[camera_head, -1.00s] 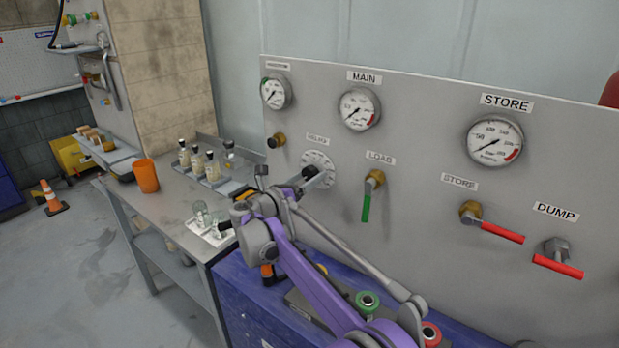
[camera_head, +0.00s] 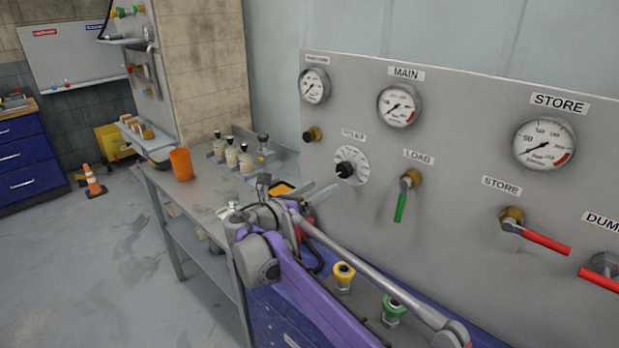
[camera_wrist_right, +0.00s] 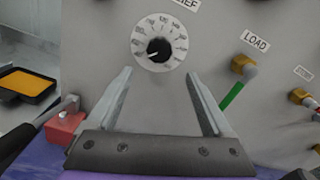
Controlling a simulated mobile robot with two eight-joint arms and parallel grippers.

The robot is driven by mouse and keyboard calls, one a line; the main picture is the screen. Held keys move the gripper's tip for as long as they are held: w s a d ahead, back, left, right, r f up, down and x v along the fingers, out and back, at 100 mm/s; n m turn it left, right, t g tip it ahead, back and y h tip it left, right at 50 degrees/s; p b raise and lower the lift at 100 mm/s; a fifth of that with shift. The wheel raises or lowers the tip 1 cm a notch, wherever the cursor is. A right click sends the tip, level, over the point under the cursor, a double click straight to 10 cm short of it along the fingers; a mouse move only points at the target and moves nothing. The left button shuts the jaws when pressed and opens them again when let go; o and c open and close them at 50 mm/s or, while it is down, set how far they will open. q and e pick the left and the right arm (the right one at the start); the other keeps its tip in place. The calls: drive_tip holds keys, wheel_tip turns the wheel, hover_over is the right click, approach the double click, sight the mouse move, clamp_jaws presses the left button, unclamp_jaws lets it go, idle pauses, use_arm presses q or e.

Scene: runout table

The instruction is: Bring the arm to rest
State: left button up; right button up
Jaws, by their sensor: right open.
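My right arm, purple and grey, reaches in from the bottom right in the head view. Its gripper (camera_head: 312,192) is open, with its two pale fingers spread and nothing between them. It is below and left of the black relief knob (camera_head: 345,169) on the grey panel, apart from it. In the right wrist view, the open gripper (camera_wrist_right: 157,78) faces the panel, and the relief knob (camera_wrist_right: 158,47) with its white dial shows just beyond the fingertips. My left gripper is not in view.
The panel (camera_head: 450,75) carries gauges, a green load lever (camera_head: 400,205) and a red store lever (camera_head: 545,242). A workbench (camera_head: 190,200) at left holds an orange cup (camera_head: 181,164) and several bottles. Yellow (camera_head: 343,275) and green (camera_head: 393,310) fittings stand below the panel. Open floor lies left.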

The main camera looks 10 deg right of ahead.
drive_tip(key=s+d+f+m+g+y, duration=0.2)
drive_tip(key=s+d+f+m, duration=0.25)
drive_tip(key=s, duration=0.25)
drive_tip(key=s+d+f+m+g+y, duration=0.1)
drive_tip(key=s+d+f+m+y, duration=0.15)
drive_tip(key=s+m, duration=0.3)
drive_tip(key=s+d+f+m+g+y, duration=0.2)
drive_tip(key=s+d+f+m, duration=0.2)
drive_tip(key=s, duration=0.3)
drive_tip(key=s+a+f+m+y, duration=0.2)
drive_tip(key=s+f+m, duration=0.4)
drive_tip(key=s, duration=0.4)
drive_tip(key=s+a+f+m+y+p, duration=0.1)
drive_tip(key=s+a+f+m+y, duration=0.2)
drive_tip(key=s+m, duration=0.6)
wheel_tip(320, 180, down, 4)
drive_tip(key=shift+s+a+r+g+y, duration=0.3)
drive_tip(key=shift+s+y, duration=0.35)
drive_tip(key=shift+y, duration=0.6)
drive_tip(key=shift+f, duration=0.1)
